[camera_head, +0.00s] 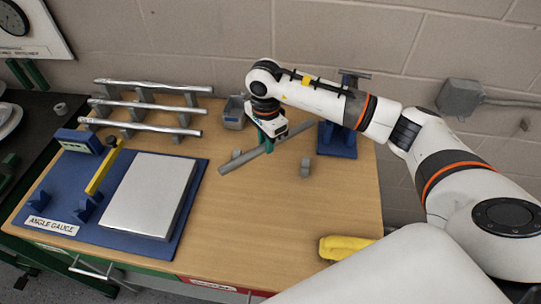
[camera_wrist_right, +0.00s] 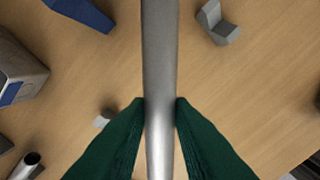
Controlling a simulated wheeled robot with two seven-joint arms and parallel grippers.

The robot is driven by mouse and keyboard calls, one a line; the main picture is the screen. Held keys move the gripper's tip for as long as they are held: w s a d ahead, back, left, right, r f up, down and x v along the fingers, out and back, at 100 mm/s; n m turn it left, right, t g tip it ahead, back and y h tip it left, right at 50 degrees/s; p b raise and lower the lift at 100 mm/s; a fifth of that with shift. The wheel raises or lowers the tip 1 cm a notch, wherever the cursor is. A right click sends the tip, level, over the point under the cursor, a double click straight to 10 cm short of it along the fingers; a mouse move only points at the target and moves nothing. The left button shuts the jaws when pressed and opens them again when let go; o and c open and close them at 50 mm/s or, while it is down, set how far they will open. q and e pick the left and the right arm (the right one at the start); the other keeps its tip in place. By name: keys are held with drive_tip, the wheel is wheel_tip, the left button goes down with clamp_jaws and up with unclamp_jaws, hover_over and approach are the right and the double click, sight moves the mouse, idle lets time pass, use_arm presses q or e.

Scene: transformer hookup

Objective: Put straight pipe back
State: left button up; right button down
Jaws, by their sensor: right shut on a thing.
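A straight grey pipe (camera_head: 237,163) runs diagonally over the middle of the table. My right gripper (camera_head: 268,144) is shut on it from above; its green fingers hide part of the pipe. In the right wrist view the pipe (camera_wrist_right: 159,60) runs upright through the middle, between the two green fingers (camera_wrist_right: 160,115). How high the pipe is above the table is hard to tell. A rack (camera_head: 128,130) at the back left bears several silver pipes (camera_head: 150,106). My left gripper is not in view.
Two small grey V-blocks (camera_head: 305,167) stand near the pipe, one on each side. A blue angle-gauge board (camera_head: 140,240) with a silver plate fills the front left. A grey bin (camera_head: 234,116) and blue stand (camera_head: 337,140) are at the back. A yellow thing (camera_head: 345,246) lies at the front.

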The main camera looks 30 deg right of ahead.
sight(267, 167)
wheel_tip(267, 167, down, 8)
drive_tip(key=shift+r+p, duration=0.15)
drive_tip(key=shift+p, duration=0.7)
drive_tip(key=c, duration=1.3)
unclamp_jaws()
drive_tip(key=shift+o, duration=0.2)
drive_tip(key=shift+r, duration=0.15)
wheel_tip(267, 167, up, 10)
drive_tip(key=b, duration=0.3)
drive_tip(key=shift+r, duration=0.9)
